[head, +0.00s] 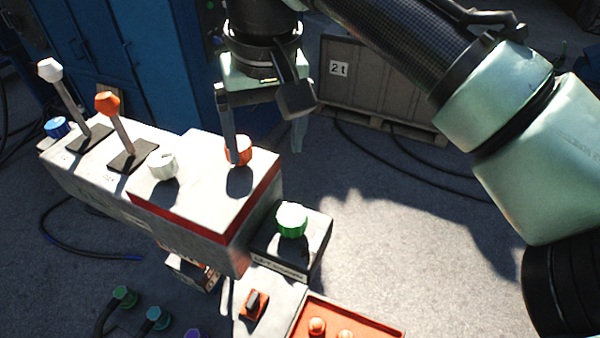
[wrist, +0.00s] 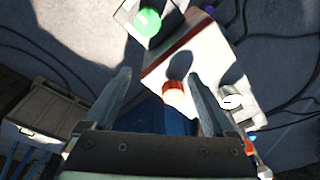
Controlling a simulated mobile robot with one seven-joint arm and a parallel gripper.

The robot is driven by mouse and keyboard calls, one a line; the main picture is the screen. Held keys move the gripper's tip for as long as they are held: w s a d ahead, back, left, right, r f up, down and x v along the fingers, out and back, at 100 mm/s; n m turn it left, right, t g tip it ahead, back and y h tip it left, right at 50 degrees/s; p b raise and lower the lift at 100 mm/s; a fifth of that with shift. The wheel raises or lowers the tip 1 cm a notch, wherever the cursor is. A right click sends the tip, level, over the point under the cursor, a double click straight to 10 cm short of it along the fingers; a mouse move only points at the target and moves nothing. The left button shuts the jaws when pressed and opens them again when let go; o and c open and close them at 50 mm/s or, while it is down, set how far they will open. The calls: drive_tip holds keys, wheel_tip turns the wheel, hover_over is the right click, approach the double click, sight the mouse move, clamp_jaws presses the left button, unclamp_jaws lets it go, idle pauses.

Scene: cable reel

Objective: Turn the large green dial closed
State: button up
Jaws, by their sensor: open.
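The large green dial (head: 292,220) sits on a small dark box (head: 308,246) with a white front label, at the right end of the console. In the wrist view the green dial (wrist: 147,22) is at the top, beyond the fingertips and left of centre. My gripper (head: 266,150) is open and empty, above and behind the dial in the head view. Its left finger partly covers a red-orange dial (head: 243,150) on the console. In the wrist view this red-orange dial (wrist: 173,92) shows between my two fingers (wrist: 163,85). My gripper does not touch the green dial.
The console (head: 205,180) also carries a white dial (head: 162,165), an orange-knobbed lever (head: 108,103) and a white-knobbed lever (head: 50,70). An orange panel (head: 360,325) with buttons lies below. A blue cabinet (head: 120,60) and a grey crate (head: 370,85) stand behind. Floor right of the dial is clear.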

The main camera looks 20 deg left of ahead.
sight(292, 216)
drive_tip(key=shift+m+g+h, duration=0.6)
drive_tip(key=shift+h, duration=0.1)
drive_tip(key=d+f+p, duration=0.1)
drive_tip(key=f, duration=0.3)
drive_tip(key=d+f+p, duration=0.1)
drive_tip(key=f, duration=0.3)
drive_tip(key=s+d+f+p, duration=0.1)
drive_tip(key=f, duration=0.3)
drive_tip(key=shift+d+f, duration=0.3)
drive_tip(key=shift+d, duration=0.05)
drive_tip(key=c, duration=1.4)
drive_tip(key=shift+o, duration=0.2)
